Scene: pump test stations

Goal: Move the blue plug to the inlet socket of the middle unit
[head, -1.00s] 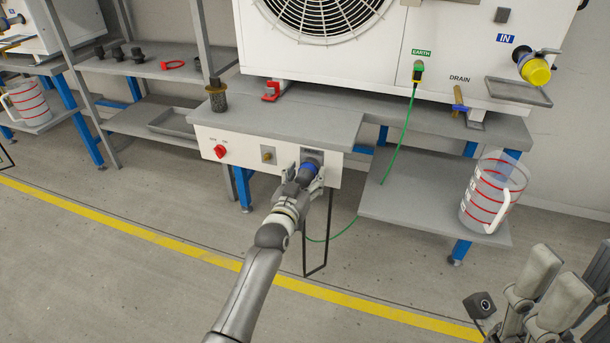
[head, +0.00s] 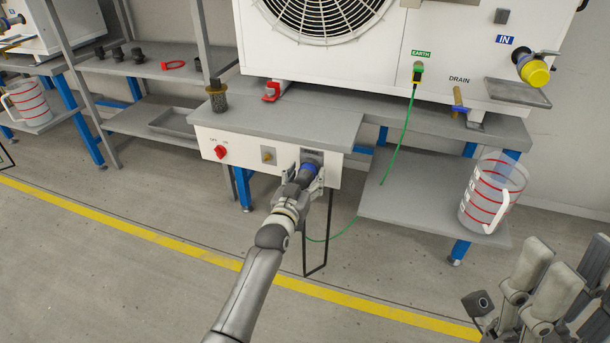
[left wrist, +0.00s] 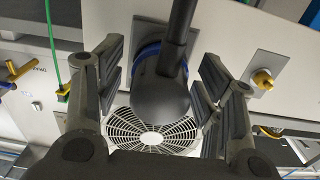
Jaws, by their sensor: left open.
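The blue plug (head: 308,172) sits at a socket on the white front panel (head: 239,155) below the bench. In the left wrist view its dark round body and blue ring (left wrist: 151,50) show, with a thick black cable running up the picture. My left gripper (head: 304,181) is open around the plug. In the left wrist view its fingers (left wrist: 161,85) stand on both sides with gaps. The white unit (head: 436,41) on the bench has an IN label, with a yellow-ended fitting (head: 537,72) below it. My right gripper (head: 535,298) is at the lower right, its jaw state unclear.
The panel also has a red switch (head: 220,152) and a brass-coloured fitting (head: 268,156). A green cable (head: 399,139) hangs from the EARTH point. A clear jug (head: 490,196) stands on the lower right shelf (head: 410,207). The floor in front is clear.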

